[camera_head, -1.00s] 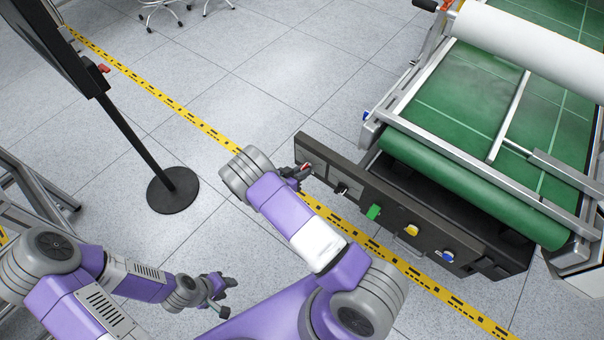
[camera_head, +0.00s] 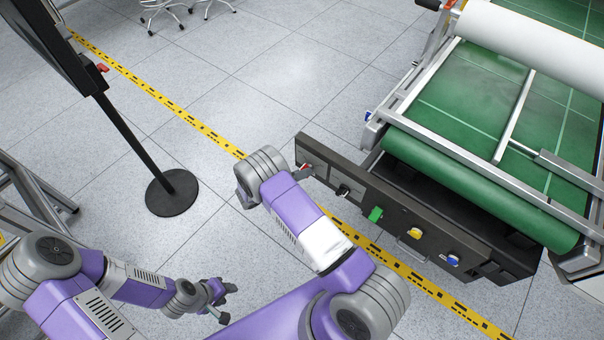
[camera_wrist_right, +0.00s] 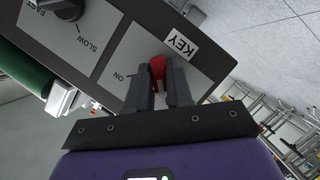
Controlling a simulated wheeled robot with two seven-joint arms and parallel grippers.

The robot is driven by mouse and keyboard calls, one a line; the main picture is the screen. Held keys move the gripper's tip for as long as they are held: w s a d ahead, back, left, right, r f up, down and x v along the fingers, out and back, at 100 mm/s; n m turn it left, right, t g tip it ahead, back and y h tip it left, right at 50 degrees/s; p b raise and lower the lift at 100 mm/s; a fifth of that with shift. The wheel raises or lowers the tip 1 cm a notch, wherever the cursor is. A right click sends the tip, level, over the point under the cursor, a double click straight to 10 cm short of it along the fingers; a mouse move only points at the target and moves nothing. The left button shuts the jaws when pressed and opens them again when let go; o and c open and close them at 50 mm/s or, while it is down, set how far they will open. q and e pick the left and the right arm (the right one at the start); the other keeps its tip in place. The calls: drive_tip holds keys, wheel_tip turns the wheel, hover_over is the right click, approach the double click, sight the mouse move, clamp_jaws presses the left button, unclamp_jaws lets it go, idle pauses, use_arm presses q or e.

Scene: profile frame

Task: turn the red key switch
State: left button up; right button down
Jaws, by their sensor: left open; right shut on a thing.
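The red key switch (camera_wrist_right: 157,67) is on the grey control panel, beside the "KEY" label, in the right wrist view. The fingers of my right gripper (camera_wrist_right: 158,88) are shut on it from both sides, so only its red top shows between them. In the head view the red switch (camera_head: 305,168) is small at the left end of the dark panel (camera_head: 345,175), and my right wrist hides most of that gripper. My left gripper (camera_head: 222,301) is open and empty, low over the floor and far from the panel.
A "SLOW/FAST" knob (camera_wrist_right: 63,8) sits beside the key plate. Along the panel are a green control (camera_head: 375,214), a yellow one (camera_head: 415,233) and a blue one (camera_head: 453,259). A green conveyor (camera_head: 470,190) stands behind. A monitor stand (camera_head: 172,192) is at left.

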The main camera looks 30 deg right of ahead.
idle(0.3)
drive_tip(key=c, duration=1.1)
unclamp_jaws()
drive_tip(key=p+v, duration=0.1)
drive_tip(key=v, duration=0.6)
drive_tip(key=shift+a+p, duration=0.35)
drive_tip(key=shift+d+r, duration=0.1)
